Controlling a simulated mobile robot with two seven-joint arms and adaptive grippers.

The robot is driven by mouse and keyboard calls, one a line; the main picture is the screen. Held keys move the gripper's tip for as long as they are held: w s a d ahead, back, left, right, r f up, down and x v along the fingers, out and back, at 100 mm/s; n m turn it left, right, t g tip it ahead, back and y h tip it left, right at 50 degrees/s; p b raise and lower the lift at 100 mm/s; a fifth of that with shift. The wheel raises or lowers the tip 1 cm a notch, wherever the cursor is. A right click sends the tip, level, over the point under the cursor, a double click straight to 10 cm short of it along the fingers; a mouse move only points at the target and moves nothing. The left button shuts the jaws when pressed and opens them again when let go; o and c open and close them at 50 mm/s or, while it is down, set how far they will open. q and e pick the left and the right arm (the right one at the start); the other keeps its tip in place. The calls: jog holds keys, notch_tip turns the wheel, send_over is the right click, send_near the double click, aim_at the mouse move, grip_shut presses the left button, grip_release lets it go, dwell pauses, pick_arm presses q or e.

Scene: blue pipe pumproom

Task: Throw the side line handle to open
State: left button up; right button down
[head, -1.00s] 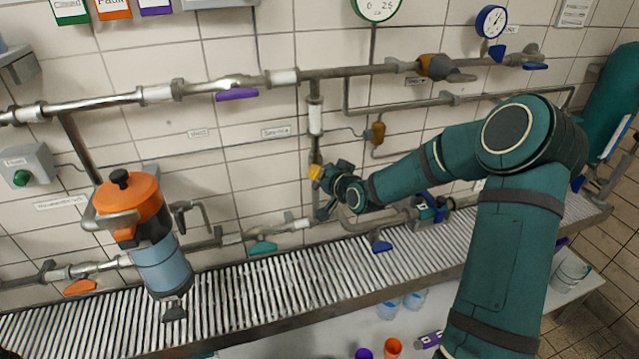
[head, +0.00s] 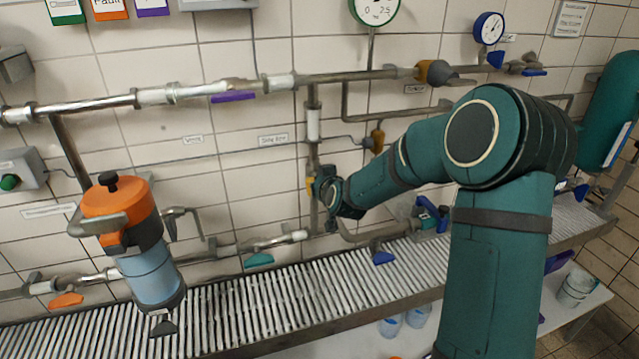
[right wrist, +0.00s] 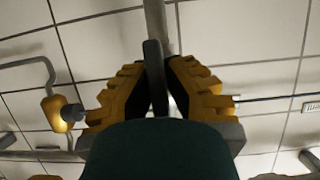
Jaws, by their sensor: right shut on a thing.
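My right gripper (head: 318,190) is at the vertical side pipe (head: 312,150), just right of and below a small label (head: 273,140) that seems to read "Side line". In the right wrist view the yellow fingers of the right gripper (right wrist: 162,82) are closed from both sides on a dark, flat bar, the side line handle (right wrist: 154,70). The handle runs roughly along the pipe in that view. In the head view my gripper hides the handle and its valve body. My left gripper is not in view.
Other handles are near: purple (head: 233,97) on the upper pipe, teal (head: 259,260) and blue (head: 383,257) on the lower pipe. A yellow-brown fitting (head: 377,140) is right of my gripper. An orange-topped unit (head: 122,210) stands left. A ribbed grating (head: 260,305) runs below.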

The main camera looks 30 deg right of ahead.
dwell(0.5)
jog(key=c, duration=1)
grip_release()
jog(key=v, duration=1.2)
jog(key=shift+f, duration=0.1)
jog(key=shift+a, duration=0.1)
jog(key=s+a+f+n+g+y, duration=0.1)
jog(key=s+a+f+g+y, duration=0.15)
jog(key=a+f, duration=0.65)
jog(key=s+a+f+g+y, duration=0.1)
jog(key=a+f+g+y, duration=0.3)
jog(key=f, duration=0.9)
jog(key=s+a+f+g, duration=0.1)
jog(key=s+a+f, duration=0.3)
jog(key=s+a+f+g, duration=0.2)
jog(key=s+a+f, duration=0.2)
jog(key=s, duration=0.1)
jog(key=s+a+f+g, duration=0.2)
jog(key=s+a+f, duration=0.2)
jog(key=s, duration=0.1)
jog(key=shift+a+f+y, duration=0.15)
jog(key=shift+f+y, duration=0.1)
jog(key=shift+f, duration=0.1)
